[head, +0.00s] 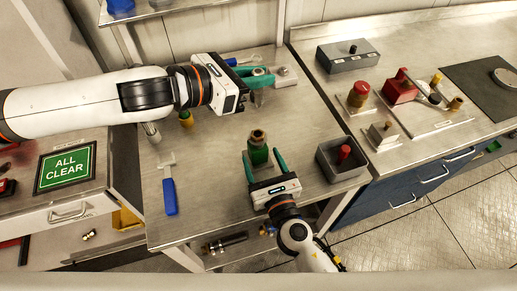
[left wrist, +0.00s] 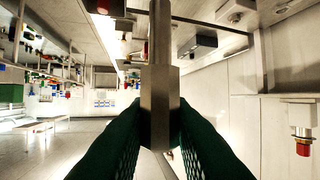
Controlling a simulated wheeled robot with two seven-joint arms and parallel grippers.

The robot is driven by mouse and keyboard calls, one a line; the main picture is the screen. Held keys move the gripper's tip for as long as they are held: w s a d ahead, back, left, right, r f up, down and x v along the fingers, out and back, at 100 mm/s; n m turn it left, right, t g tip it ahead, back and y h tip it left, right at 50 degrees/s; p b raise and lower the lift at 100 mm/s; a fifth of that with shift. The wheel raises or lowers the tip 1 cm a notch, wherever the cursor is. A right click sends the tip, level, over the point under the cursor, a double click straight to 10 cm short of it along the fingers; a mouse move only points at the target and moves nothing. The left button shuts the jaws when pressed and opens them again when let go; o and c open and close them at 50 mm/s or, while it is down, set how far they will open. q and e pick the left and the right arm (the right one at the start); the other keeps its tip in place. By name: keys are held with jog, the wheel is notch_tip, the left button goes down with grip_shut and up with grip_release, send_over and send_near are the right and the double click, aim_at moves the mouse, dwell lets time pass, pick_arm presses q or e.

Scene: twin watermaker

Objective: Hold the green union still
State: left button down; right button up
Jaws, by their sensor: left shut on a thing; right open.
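The green union (head: 258,154) stands upright on the metal bench, with a brass hex fitting on top. My right gripper (head: 264,157) is open, with one teal finger on each side of the union. The picture does not show whether either finger touches it. My left gripper (head: 268,78) is further back on the bench, shut on a grey metal piece. In the left wrist view this grey metal piece (left wrist: 160,108) sits between the two dark green fingers as a block with a narrower bar above. Its full shape is hidden.
A blue-handled tool (head: 170,196) lies on the bench at left. A grey open box (head: 330,170) with a red-topped part stands right of the union. A grey box with a black knob (head: 348,62) and several red and brass fittings stand on the right counter. Bench between the arms is mostly clear.

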aim_at(261, 156)
jog(key=shift+x, duration=2.15)
grip_shut()
jog(key=c, duration=1.3)
grip_release()
jog(key=o, duration=1.1)
jog(key=shift+o, duration=0.2)
jog(key=c, duration=1.2)
jog(key=shift+o, duration=0.2)
